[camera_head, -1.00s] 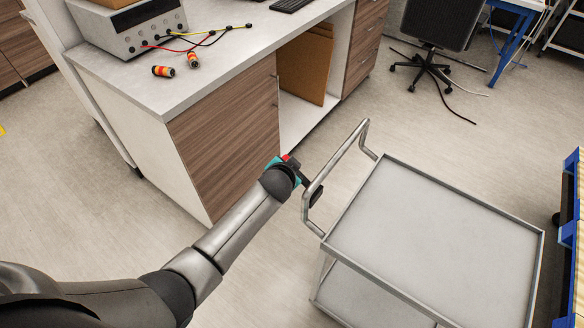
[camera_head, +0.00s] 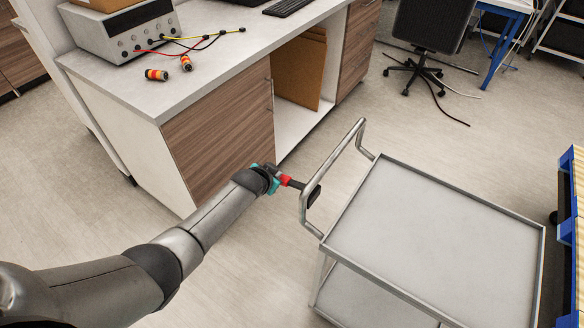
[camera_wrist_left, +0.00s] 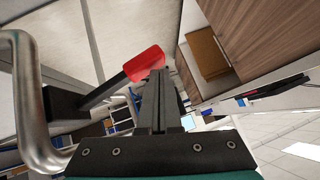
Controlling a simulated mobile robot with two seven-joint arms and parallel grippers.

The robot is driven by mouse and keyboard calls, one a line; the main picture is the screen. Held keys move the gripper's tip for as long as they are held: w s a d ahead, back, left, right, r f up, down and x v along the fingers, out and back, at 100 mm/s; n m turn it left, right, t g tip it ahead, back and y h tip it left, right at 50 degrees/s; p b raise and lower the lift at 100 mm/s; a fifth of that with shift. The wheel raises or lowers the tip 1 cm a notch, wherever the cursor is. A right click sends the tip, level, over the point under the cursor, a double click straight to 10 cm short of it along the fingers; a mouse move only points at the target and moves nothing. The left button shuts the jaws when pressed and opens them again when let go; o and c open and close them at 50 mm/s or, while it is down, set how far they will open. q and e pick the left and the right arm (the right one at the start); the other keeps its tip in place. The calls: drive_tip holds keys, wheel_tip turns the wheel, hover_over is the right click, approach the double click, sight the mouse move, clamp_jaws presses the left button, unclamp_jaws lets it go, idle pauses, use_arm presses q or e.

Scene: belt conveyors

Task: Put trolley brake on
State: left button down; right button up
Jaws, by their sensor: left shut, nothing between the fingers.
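The grey metal trolley (camera_head: 435,235) stands at the right in the head view, its tube handle (camera_head: 333,160) facing my left arm. The brake lever is black with a red end (camera_head: 286,180) and sits on a black mount (camera_head: 312,196) at the handle. It sticks out toward my left gripper (camera_head: 274,177). In the left wrist view the red end (camera_wrist_left: 146,62) lies right by the fingertips of my left gripper (camera_wrist_left: 156,78). The fingers are shut with nothing between them; whether they touch the lever I cannot tell. My right gripper is out of view.
A workbench (camera_head: 225,125) with wooden doors stands behind and left of my left gripper, close to it. Blue-edged racking (camera_head: 567,230) is near the trolley's right side. An office chair (camera_head: 425,50) stands further back. Floor is clear between bench and trolley.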

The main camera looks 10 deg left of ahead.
use_arm(q)
drive_tip(key=shift+f+b, duration=0.4)
drive_tip(key=shift+f, duration=0.25)
drive_tip(key=shift+s+f, duration=0.1)
drive_tip(key=shift+f, duration=0.05)
drive_tip(key=s+a+r+p, duration=0.5)
drive_tip(key=a+r+p, duration=0.1)
drive_tip(key=r, duration=0.4)
drive_tip(key=shift+r+p, duration=0.4)
idle(0.6)
